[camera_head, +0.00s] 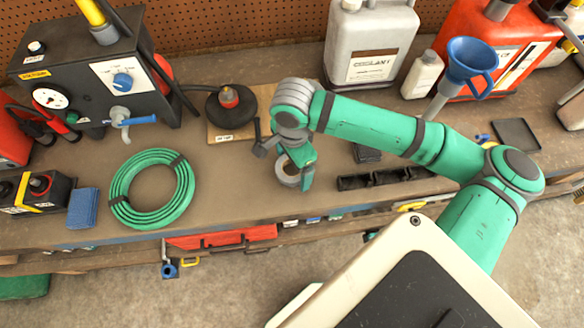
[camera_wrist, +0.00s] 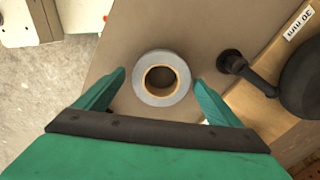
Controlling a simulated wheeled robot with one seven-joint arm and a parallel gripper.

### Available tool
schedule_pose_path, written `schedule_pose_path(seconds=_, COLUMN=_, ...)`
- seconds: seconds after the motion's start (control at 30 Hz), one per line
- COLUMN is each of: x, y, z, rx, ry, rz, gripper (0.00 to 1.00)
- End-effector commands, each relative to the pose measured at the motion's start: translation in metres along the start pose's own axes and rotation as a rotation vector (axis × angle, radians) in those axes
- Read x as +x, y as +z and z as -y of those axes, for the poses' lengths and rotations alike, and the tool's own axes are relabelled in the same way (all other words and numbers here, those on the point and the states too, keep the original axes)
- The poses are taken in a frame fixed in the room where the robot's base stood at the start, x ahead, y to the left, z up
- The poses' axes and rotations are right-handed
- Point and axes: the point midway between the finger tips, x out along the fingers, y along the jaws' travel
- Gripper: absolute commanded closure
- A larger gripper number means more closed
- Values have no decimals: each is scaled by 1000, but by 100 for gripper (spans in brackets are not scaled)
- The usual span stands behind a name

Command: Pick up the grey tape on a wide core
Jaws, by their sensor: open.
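The grey tape is a roll with a wide tan core. In the wrist view the tape (camera_wrist: 143,90) lies flat on the bench, just ahead of and between my two green fingertips. My gripper (camera_wrist: 159,82) is open, with a finger on each side of the roll and a gap to each. In the head view the tape (camera_head: 280,170) is partly hidden behind my gripper (camera_head: 291,180), which points down over it. The height of the fingertips above the bench is hard to tell.
A black round thing on a wooden board (camera_head: 217,136) stands close to the gripper. A green coiled hose (camera_head: 120,190) lies left on the bench (camera_head: 225,185). Black bins (camera_head: 355,183) sit right of the gripper. A coolant jug (camera_head: 350,45) stands behind. The bench's front edge is near.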

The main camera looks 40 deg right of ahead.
Motion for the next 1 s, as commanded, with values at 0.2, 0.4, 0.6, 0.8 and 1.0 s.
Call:
schedule_pose_path(seconds=0.2, x=2, y=1, z=0, rx=-2, ry=-1, rz=0, gripper=12)
schedule_pose_path(seconds=0.4, x=2, y=1, z=1, rx=-4, ry=-1, rz=0, gripper=48)
schedule_pose_path(seconds=0.6, x=2, y=1, z=1, rx=-4, ry=-1, rz=0, gripper=57)
schedule_pose_path(seconds=0.8, x=0, y=2, z=1, rx=-5, ry=-1, rz=0, gripper=57)
schedule_pose_path(seconds=1.0, x=-14, y=3, z=2, rx=-8, ry=-3, rz=0, gripper=57)
